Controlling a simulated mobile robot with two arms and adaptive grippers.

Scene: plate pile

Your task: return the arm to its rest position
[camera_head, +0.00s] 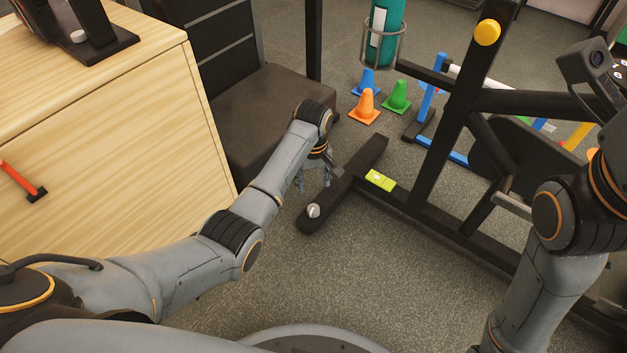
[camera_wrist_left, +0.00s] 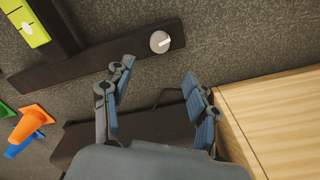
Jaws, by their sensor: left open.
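My left arm reaches out from the lower left in the head view. Its left gripper (camera_head: 316,178) points down in front of the dark bench seat, beside the black frame's foot. In the left wrist view the left gripper (camera_wrist_left: 160,100) shows its two fingers spread apart with nothing between them. My right arm stands at the right edge of the head view. Its gripper is not seen.
A wooden cabinet (camera_head: 110,120) stands at the left, close to my left arm. A black frame (camera_head: 440,170) fills the right. Orange (camera_head: 365,108), blue (camera_head: 367,84) and green (camera_head: 397,97) cones stand on the floor behind. Grey floor (camera_head: 330,275) is free in front.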

